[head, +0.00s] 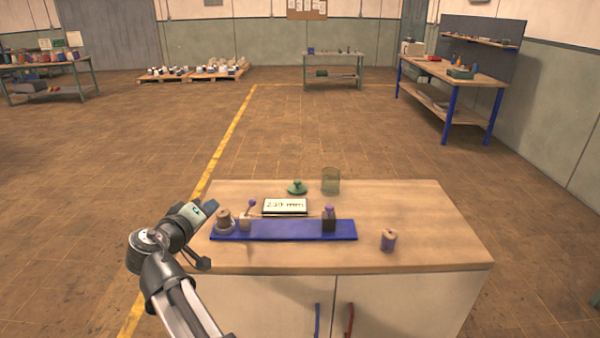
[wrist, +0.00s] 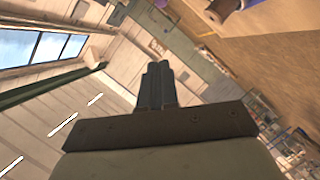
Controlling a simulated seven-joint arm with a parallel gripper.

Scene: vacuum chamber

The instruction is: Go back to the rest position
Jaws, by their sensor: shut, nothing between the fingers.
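My gripper shows in the wrist view (wrist: 157,85), its dark fingers together with nothing between them. In the head view my arm stands at the left, in front of and beside the wooden-topped cabinet (head: 440,235). Its end is near the cabinet's left edge, clear of the things on top; the fingertips are hard to make out there. The wrist view is tilted and looks mostly at the room's walls and windows, with a bit of the worktop and a spool (wrist: 221,9) at the top right.
On the cabinet lie a blue plate (head: 290,231) bearing a spool (head: 225,220) and posts, a display (head: 285,206), a green knobbed piece (head: 297,188), a glass (head: 331,181) and a purple-wound spool (head: 388,241). The worktop's right side is mostly clear.

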